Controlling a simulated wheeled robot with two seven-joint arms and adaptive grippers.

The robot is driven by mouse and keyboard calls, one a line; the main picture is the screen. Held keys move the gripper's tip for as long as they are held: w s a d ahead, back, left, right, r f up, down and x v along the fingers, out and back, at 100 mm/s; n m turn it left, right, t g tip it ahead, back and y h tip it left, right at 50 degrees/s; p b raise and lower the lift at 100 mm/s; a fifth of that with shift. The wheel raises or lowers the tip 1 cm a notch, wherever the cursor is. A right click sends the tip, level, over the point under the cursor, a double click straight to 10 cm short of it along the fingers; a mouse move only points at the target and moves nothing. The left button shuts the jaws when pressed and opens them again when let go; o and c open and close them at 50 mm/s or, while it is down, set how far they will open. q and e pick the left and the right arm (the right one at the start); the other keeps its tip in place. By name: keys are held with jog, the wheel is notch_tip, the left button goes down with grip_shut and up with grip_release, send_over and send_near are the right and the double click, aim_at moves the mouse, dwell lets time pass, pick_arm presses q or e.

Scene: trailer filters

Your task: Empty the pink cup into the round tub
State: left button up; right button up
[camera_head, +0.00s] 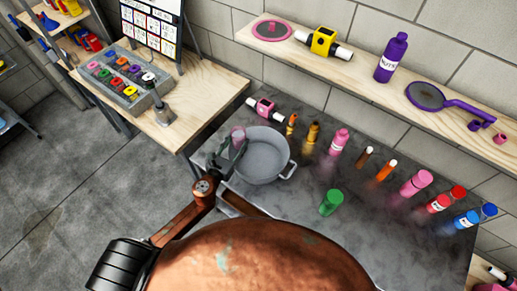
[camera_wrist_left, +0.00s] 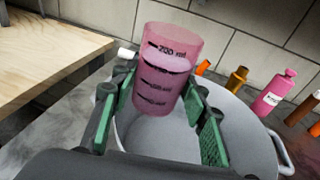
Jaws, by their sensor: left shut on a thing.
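The pink cup (camera_head: 238,132) is see-through with dark volume marks, clearest in the left wrist view (camera_wrist_left: 168,75). Its lower part looks a deeper pink, as if filled, and it is close to upright with a slight tilt. My left gripper (camera_head: 233,147) is shut on the cup, its green-padded fingers on either side of it in the left wrist view (camera_wrist_left: 160,112). The cup is held at the left rim of the round tub (camera_head: 264,172), a grey pot with side handles. The tub's visible inside looks bare; the gripper hides its left edge. My right gripper is not in view.
Several bottles line the grey table, among them a pink bottle (camera_head: 339,141); a green container (camera_head: 331,202) stands right of the tub. A wooden shelf (camera_head: 370,77) runs above. A wooden table (camera_head: 205,95) adjoins at left.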

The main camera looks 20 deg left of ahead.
aim_at(239, 130)
pick_arm(q)
jog(key=w+a, duration=0.2)
jog(key=w, duration=0.1)
jog(key=w+a, duration=0.2)
jog(key=shift+w+f+p, duration=0.15)
jog(key=shift+w+p, duration=0.1)
jog(key=shift+p, duration=0.15)
jog(key=shift+s+d, duration=0.1)
jog(key=shift+d, duration=0.05)
jog(key=shift+s+d+r+m+t+b, duration=0.2)
jog(key=shift+d+m+t+b, duration=0.15)
jog(key=shift+m+b, duration=0.55)
jog(key=shift+s+d+f+m+t+b, duration=0.1)
jog(key=shift+d+f+m+t+b, duration=0.25)
jog(key=shift+m+b, duration=0.7)
jog(key=shift+d+r, duration=0.15)
jog(key=shift+d, duration=0.05)
jog(key=shift+s+d+r+m+b, duration=0.2)
jog(key=shift+d+r+m+b, duration=0.15)
jog(key=shift+m, duration=0.4)
jog(key=shift+s+d+r+m+t+b, duration=0.2)
jog(key=shift+d+r+m+t+b, duration=0.15)
jog(key=shift+m, duration=0.35)
jog(key=shift+r+m+t+b, duration=0.2)
jog(key=shift+r+m+b, duration=0.3)
jog(key=shift+m, duration=0.35)
jog(key=shift+r+m+t+b, duration=0.15)
jog(key=shift+r+m+b, duration=0.3)
jog(key=shift+m, duration=0.4)
